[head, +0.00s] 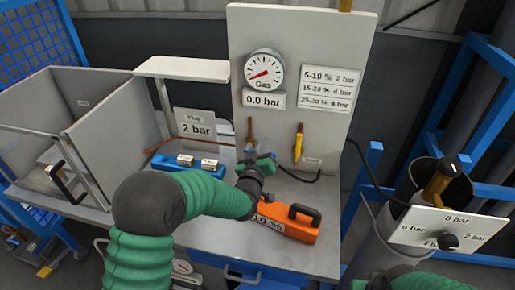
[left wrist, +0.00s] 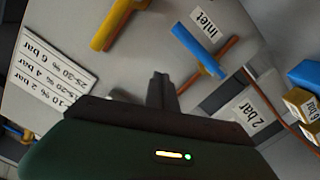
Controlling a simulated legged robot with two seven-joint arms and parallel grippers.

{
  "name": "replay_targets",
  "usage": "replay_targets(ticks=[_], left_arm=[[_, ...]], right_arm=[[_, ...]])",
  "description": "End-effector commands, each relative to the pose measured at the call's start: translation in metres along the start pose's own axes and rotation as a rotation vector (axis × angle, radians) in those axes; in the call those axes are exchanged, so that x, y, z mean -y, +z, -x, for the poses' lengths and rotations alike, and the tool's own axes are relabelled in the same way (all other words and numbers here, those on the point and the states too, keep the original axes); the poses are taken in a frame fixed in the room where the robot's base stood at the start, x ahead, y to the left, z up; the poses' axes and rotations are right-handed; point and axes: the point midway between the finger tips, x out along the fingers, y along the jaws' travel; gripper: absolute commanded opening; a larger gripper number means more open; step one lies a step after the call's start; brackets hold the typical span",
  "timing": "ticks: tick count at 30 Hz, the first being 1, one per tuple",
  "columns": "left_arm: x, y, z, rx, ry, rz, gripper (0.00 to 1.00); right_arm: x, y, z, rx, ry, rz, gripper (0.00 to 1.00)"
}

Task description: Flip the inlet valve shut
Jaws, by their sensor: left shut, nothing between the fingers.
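The inlet valve has a blue lever handle (left wrist: 198,48) on a copper pipe (left wrist: 231,50), beside an "Inlet" label (left wrist: 207,23) in the left wrist view. The handle lies across the pipe there, roughly at right angles to it. In the head view the copper pipe (head: 250,130) shows on the upright panel, and my left gripper hides much of the valve. My left gripper (head: 264,166) is shut and empty, just in front of the valve; its fingers (left wrist: 161,88) appear apart from the handle in the wrist view. My right gripper is out of view.
A yellow-handled valve (head: 298,147) is right of the inlet valve. A gas gauge (head: 264,71) above reads near 0.0 bar. An orange block (head: 287,222) with a black handle and a blue block (head: 188,169) stand on the bench. A regulator plate (head: 448,229) is at right.

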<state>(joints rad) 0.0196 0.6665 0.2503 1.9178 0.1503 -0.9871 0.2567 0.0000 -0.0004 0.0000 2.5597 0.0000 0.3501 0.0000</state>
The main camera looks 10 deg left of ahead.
Motion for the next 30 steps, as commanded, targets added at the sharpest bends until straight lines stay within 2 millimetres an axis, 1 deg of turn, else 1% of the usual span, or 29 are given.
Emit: replay_targets(ticks=[1, 6, 9, 12, 16, 30], left_arm=[[0.001, 0.005, 0.016, 0.008, -0.001, -0.002, 0.00], [0.002, 0.007, 0.056, 0.010, -0.002, -0.002, 0.00], [0.001, 0.007, 0.075, 0.009, -0.003, -0.001, 0.00], [0.001, 0.006, 0.088, 0.008, -0.002, 0.000, 0.00], [0.000, 0.006, 0.096, 0.007, -0.002, -0.001, 0.00], [0.001, 0.006, 0.096, 0.019, -0.006, -0.006, 0.00]], right_arm=[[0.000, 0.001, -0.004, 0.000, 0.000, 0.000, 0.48], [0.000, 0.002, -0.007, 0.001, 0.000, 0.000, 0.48], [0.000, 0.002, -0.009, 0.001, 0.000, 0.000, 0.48], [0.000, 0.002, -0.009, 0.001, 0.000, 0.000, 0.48], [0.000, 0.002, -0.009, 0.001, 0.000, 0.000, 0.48], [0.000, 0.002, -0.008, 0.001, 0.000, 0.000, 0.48]])
